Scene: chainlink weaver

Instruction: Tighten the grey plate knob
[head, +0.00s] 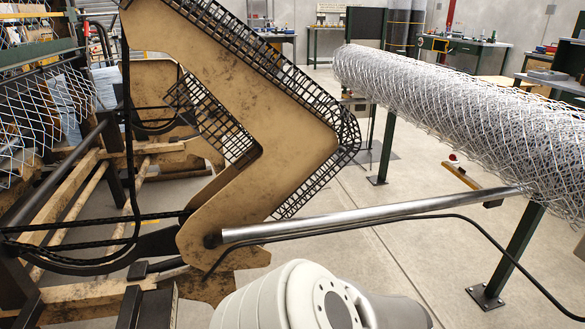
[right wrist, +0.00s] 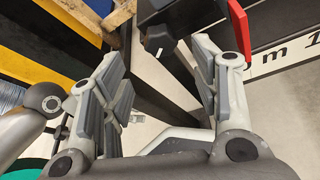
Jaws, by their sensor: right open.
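In the right wrist view, my right gripper (right wrist: 160,54) is open, with nothing between its fingers. A small dark round knob (right wrist: 158,38) with a pale mark on its face shows at the top middle, beyond the gap between the fingertips. It sits below a black block (right wrist: 178,12). I cannot tell whether this is the grey plate knob, and no grey plate can be made out around it. Its distance from the fingertips is unclear. Neither gripper shows in the head view.
In the right wrist view, a red plate (right wrist: 240,28) stands right of the black block, near the right finger. In the head view, a tan machine frame with a black mesh guard (head: 345,135) fills the left. A wire mesh roll (head: 455,105) lies on green stands at right.

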